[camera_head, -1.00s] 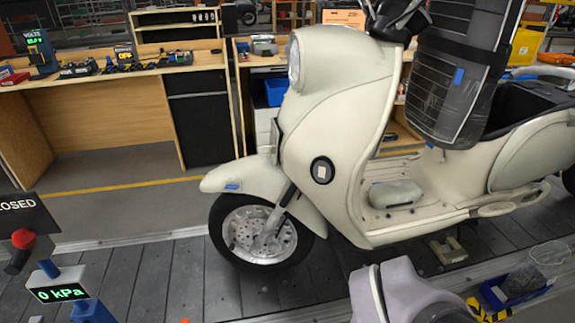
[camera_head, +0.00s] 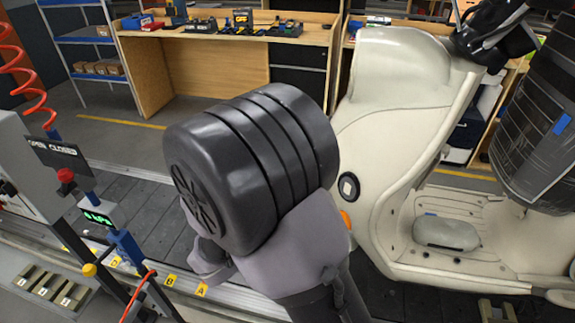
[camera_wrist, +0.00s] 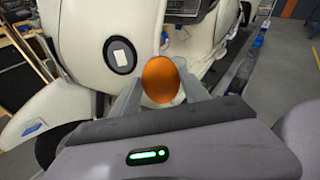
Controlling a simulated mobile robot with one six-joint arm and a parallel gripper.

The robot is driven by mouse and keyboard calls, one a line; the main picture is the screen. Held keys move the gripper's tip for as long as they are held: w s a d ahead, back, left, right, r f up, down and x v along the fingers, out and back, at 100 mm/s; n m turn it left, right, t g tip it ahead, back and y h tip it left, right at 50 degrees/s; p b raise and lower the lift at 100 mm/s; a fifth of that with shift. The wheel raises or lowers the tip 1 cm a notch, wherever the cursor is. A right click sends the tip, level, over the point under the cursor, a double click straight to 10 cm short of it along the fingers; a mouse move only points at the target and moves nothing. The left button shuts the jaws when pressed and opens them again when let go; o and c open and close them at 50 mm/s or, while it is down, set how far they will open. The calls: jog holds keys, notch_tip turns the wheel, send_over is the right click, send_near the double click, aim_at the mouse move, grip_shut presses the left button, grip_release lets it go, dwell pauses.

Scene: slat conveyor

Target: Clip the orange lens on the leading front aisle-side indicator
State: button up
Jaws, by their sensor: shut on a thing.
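The cream scooter (camera_head: 405,110) stands on the slat conveyor. Its front indicator seat, a black oval ring with a pale square centre (camera_head: 348,187), is on the side facing me and has no lens over it. It also shows in the wrist view (camera_wrist: 120,57). My gripper (camera_wrist: 163,92) is shut on the orange lens (camera_wrist: 159,80), whose rounded face shows between the fingers. In the wrist view the lens appears to the right of and below the ring, apart from it. In the head view only an edge of the lens (camera_head: 346,219) shows; my arm hides the fingers.
A dark wrapped load (camera_head: 540,130) hangs or stands over the scooter's floorboard at right. A wooden workbench (camera_head: 225,40) is behind. The conveyor left of my arm is clear.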

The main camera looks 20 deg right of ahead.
aim_at(347, 187)
jog(key=shift+w+d+n+t+h+b, duration=0.1)
jog(key=shift+w+d+n+t+h, duration=0.25)
jog(key=shift+w+d+t, duration=0.75)
jog(key=shift+w+d+n+t+h+b, duration=0.25)
jog(key=shift+w+d+n, duration=0.4)
jog(key=shift+w, duration=0.9)
jog(key=shift+w+d+n+t+h, duration=0.25)
jog(key=shift+w+d+t, duration=0.5)
jog(key=shift+w+d, duration=0.45)
jog(key=shift+w+a, duration=0.1)
jog(key=shift+r+p, duration=0.2)
jog(key=shift+p, duration=0.1)
jog(key=shift+w, duration=0.1)
jog(key=o, duration=1.4)
jog(key=shift+d, duration=0.2)
